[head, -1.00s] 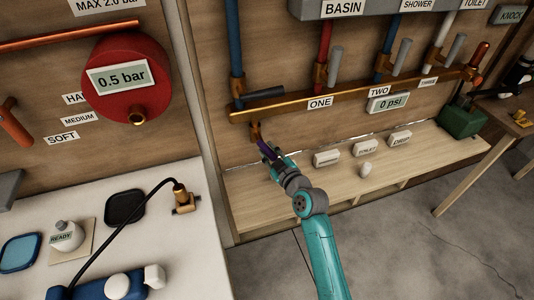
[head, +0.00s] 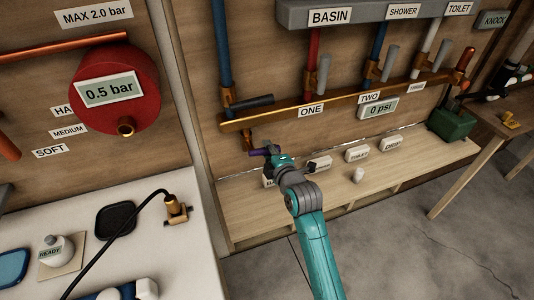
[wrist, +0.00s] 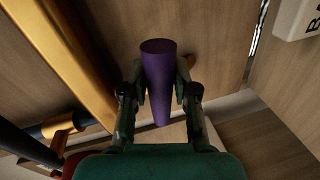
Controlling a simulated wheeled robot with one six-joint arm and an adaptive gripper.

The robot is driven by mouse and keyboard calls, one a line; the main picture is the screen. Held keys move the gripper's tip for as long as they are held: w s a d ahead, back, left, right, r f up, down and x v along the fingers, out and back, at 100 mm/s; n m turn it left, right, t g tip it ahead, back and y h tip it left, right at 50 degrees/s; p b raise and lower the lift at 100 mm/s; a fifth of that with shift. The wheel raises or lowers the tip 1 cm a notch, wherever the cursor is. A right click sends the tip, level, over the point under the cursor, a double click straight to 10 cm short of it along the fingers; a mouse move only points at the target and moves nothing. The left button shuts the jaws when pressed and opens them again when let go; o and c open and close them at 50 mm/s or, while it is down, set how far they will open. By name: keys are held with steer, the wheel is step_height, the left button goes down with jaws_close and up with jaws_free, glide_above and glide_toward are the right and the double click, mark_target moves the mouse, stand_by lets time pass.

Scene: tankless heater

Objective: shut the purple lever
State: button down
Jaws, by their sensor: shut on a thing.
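The purple lever (head: 259,152) sits at the lower end of a short brass valve (head: 247,138) that hangs below the brass manifold pipe, under its left end. In the head view it lies nearly level, across the valve. In the wrist view the lever (wrist: 159,82) stands between the two fingers, its round end facing the camera. My gripper (head: 272,153) is shut on the lever, with one finger on each side of it in the wrist view (wrist: 160,92). The gripper hides part of the lever in the head view.
The brass manifold pipe (head: 340,102) runs just above the gripper, with grey-handled valves above it. Below is a wooden ledge (head: 330,195) with white labelled blocks (head: 358,153). A white counter (head: 120,255) and red gauge (head: 115,88) stand left.

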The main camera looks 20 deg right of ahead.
steer(key=shift+r+n+h, duration=0.3)
steer(key=shift+r+n, duration=0.1)
steer(key=shift+n, duration=0.4)
steer(key=c, duration=0.9)
jaws_free()
steer(key=shift+o, duration=0.2)
steer(key=s+r, duration=0.2)
steer(key=s, duration=0.9)
steer(key=shift+s+r, duration=0.2)
steer(key=shift+s, duration=0.2)
